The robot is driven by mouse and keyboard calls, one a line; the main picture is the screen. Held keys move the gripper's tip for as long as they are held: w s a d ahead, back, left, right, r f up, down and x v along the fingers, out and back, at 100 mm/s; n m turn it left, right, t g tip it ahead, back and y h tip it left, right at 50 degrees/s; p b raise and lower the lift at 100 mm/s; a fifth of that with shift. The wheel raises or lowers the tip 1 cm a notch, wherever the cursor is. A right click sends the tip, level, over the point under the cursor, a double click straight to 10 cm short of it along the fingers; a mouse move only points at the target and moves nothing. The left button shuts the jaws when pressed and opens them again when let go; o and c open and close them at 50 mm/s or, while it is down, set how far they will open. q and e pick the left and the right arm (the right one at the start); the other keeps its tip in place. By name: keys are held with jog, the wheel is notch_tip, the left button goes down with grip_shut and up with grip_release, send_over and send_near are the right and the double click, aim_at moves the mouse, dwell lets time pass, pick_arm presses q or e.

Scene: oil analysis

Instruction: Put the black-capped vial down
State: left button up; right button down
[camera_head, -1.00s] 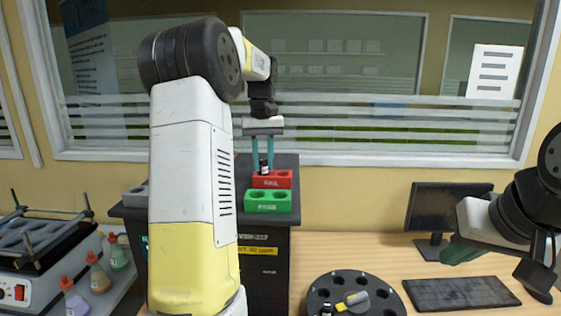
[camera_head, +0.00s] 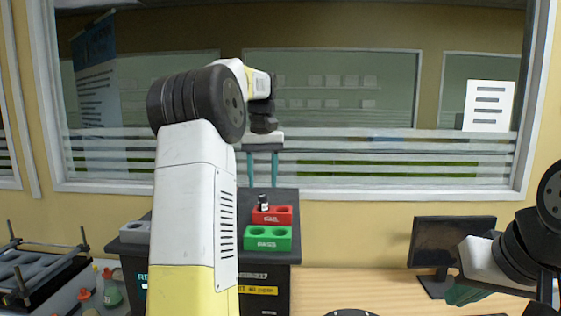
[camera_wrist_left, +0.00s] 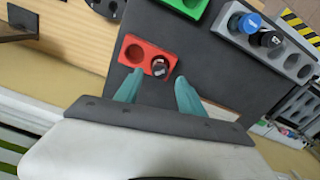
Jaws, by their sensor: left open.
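The black-capped vial (camera_head: 263,202) stands upright in the left hole of the red block (camera_head: 285,215), whose label seems to read FAIL. In the left wrist view the vial (camera_wrist_left: 159,68) sits in the right hole of the red block (camera_wrist_left: 137,45). The block's other hole is empty. My left gripper (camera_head: 262,184) is open and empty above the vial, its teal fingers (camera_wrist_left: 158,84) clear of it. My right gripper (camera_head: 466,290) hangs at the right over the desk, partly in view; its jaw gap is not clear.
A green block (camera_head: 267,244) with empty holes stands in front of the red one on the dark cabinet top (camera_head: 222,235). A grey rack (camera_wrist_left: 231,17) holds a blue-capped and a black-capped vial. A monitor (camera_head: 437,243) stands on the desk at right.

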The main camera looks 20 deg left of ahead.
aim_at(263, 195)
pick_arm(q)
notch_tip(263, 195, up, 6)
jog(key=r, duration=0.1)
jog(key=s+d+f+m+t, duration=0.25)
jog(key=s+d, duration=0.45)
jog(key=s, duration=0.4)
jog(key=s+d+f+m+t+h, duration=0.1)
jog(key=s+d+f+t, duration=0.1)
jog(key=s+f, duration=0.4)
jog(key=s+d+f+m+t+h, duration=0.1)
jog(key=s+d+f+m, duration=0.1)
jog(key=s+d+f, duration=0.3)
jog(key=s+f, duration=0.1)
jog(key=s, duration=0.2)
jog(key=shift+s+t, duration=0.35)
jog(key=shift+s, duration=0.05)
jog(key=shift+f, duration=0.1)
